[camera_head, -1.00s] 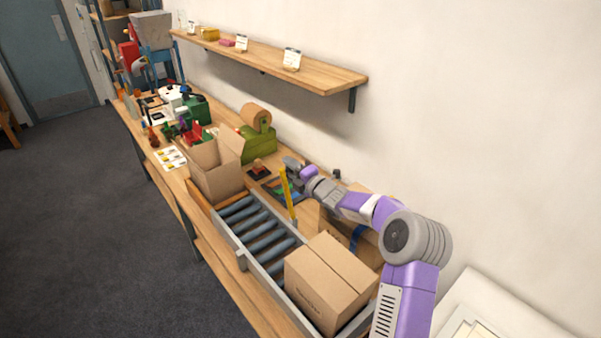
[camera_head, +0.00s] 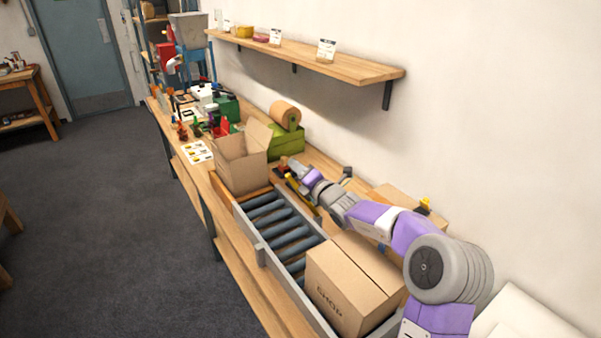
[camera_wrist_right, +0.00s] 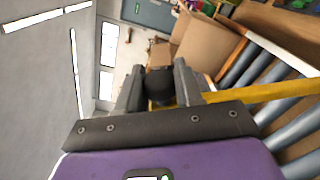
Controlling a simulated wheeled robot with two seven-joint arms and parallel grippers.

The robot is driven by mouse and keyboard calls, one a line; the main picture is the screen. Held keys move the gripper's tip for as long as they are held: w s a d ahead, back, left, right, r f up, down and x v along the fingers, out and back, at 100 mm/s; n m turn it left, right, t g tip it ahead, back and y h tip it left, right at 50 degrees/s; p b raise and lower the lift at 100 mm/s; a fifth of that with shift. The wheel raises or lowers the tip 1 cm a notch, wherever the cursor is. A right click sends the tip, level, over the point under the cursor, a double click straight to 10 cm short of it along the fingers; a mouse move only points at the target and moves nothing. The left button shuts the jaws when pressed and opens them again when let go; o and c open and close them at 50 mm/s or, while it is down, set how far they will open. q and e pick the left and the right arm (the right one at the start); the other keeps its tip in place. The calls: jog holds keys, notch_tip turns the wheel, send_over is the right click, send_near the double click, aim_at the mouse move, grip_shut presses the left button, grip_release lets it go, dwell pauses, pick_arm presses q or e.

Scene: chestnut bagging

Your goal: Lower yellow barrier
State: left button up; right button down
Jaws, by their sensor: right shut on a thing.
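The yellow barrier (camera_head: 304,196) is a thin bar beside the roller conveyor (camera_head: 284,222), leaning low and partly hidden by my right arm. In the right wrist view the yellow barrier (camera_wrist_right: 262,92) runs from the fingers to the right edge, across the rollers. My right gripper (camera_head: 287,171) is shut on the barrier's end, where a black rounded piece (camera_wrist_right: 160,86) sits between the fingers (camera_wrist_right: 158,90). My left gripper is not in view.
A closed cardboard box (camera_head: 345,292) sits on the near end of the conveyor. An open carton (camera_head: 240,165) stands at its far end. A green tape dispenser (camera_head: 286,143) is behind. A wooden shelf (camera_head: 330,65) overhangs along the wall.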

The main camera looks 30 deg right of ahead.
jog(key=c, duration=0.8)
grip_release()
jog(key=s, duration=0.7)
jog(key=shift+s+d+p, duration=0.3)
jog(key=shift+d+p, duration=0.1)
jog(key=shift+r, duration=0.1)
